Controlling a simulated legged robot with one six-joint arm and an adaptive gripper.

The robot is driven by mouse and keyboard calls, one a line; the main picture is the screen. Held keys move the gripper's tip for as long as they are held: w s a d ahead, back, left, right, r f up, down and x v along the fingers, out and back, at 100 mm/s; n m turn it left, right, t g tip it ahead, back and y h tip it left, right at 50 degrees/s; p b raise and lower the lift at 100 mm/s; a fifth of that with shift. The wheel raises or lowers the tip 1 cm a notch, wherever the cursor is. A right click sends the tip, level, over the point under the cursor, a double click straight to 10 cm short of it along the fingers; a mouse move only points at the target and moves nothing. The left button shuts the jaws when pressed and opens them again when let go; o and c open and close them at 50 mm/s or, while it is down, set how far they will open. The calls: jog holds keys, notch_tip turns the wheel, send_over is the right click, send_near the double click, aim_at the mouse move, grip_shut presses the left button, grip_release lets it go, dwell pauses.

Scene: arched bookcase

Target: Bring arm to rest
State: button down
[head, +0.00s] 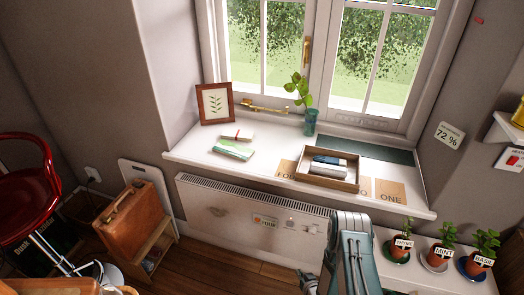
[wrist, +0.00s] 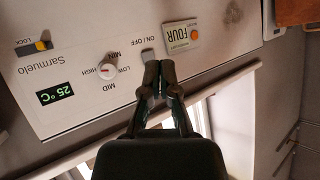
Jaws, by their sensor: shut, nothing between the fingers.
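My gripper (wrist: 160,68) is shut and empty in the wrist view, its two fingertips together. It is in front of the white heater panel (wrist: 85,60), which appears upside down there. I cannot tell whether the fingertips touch the panel. The tips are close to the ON/OFF switch (wrist: 148,56) and partly overlap it. My arm (head: 350,250) rises at the bottom of the head view, in front of the heater (head: 230,208) under the window sill.
The window sill (head: 225,170) holds a wooden tray (head: 347,184), books (head: 233,150), a picture frame (head: 215,104) and a vase (head: 310,122). Potted herbs (head: 440,255) stand at the right. A brown case (head: 133,220) and a red stool (head: 25,185) are at the left. Wooden floor lies between.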

jog(key=w+d+r+h, duration=0.1)
jog(key=w+r, duration=0.2)
jog(key=r, duration=0.6)
jog(key=w+d+r+g+h, duration=0.15)
jog(key=w+r, duration=0.25)
jog(key=r, duration=0.4)
jog(key=w+d+r+h, duration=0.1)
jog(key=w+r, duration=0.2)
jog(key=r, duration=0.6)
notch_tip(320, 180, up, 12)
jog(key=s, duration=0.2)
jog(key=s+a+r+m+g+h, duration=0.1)
jog(key=s+r+g, duration=0.2)
jog(key=s+r, duration=1.75)
jog(key=s+a+g, duration=0.1)
jog(key=s, duration=1.1)
jog(key=shift+a+r, duration=0.25)
